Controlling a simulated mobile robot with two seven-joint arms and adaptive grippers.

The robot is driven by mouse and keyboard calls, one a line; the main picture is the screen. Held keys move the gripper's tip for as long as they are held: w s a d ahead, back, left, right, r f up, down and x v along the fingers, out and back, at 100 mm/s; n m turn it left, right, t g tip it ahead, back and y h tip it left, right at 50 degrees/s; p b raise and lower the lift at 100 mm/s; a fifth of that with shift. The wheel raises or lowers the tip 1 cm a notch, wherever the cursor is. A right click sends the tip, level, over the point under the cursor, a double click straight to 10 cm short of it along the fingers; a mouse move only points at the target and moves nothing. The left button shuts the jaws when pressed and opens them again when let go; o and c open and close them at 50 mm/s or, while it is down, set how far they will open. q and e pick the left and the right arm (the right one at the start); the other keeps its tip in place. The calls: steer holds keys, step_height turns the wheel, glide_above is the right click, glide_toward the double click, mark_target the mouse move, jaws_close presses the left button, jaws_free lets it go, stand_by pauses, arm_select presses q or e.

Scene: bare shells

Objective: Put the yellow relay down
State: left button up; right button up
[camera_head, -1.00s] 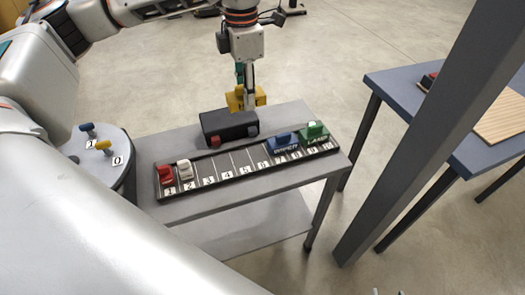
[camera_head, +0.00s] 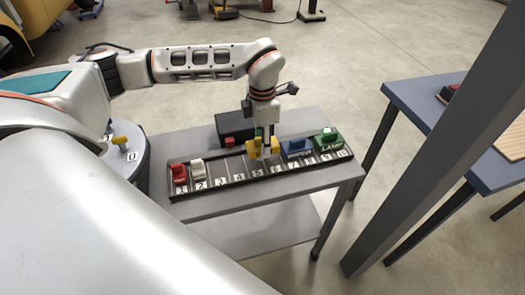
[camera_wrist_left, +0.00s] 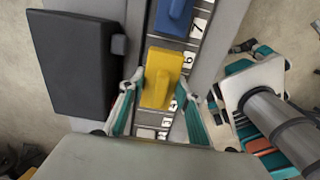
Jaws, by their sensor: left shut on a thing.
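The yellow relay (camera_head: 252,148) is in my left gripper (camera_head: 265,153), over the middle of the numbered rack (camera_head: 230,181), around slots 5 and 6. In the left wrist view the relay (camera_wrist_left: 162,72) sits between the two fingers (camera_wrist_left: 155,95), beside the 6 label. I cannot tell whether its underside touches the rack. A red relay (camera_head: 179,173) is in slot 1 and a white relay (camera_head: 198,168) in slot 2. A blue relay (camera_head: 297,150) and a green relay (camera_head: 327,140) stand to the right of the gripper.
A black box (camera_head: 233,123) stands behind the rack on the grey table (camera_head: 215,207). A round stand with a yellow-topped lever (camera_head: 120,142) is at left. A dark post (camera_head: 440,150) and a blue table (camera_head: 425,95) are at right. Slots 3 and 4 look empty.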

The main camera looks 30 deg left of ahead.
arm_select(q)
steer(key=shift+f, duration=1.85)
steer(key=o, duration=1.2)
steer(key=shift+f, duration=0.15)
step_height(320, 180, up, 12)
steer(key=shift+r, duration=0.2)
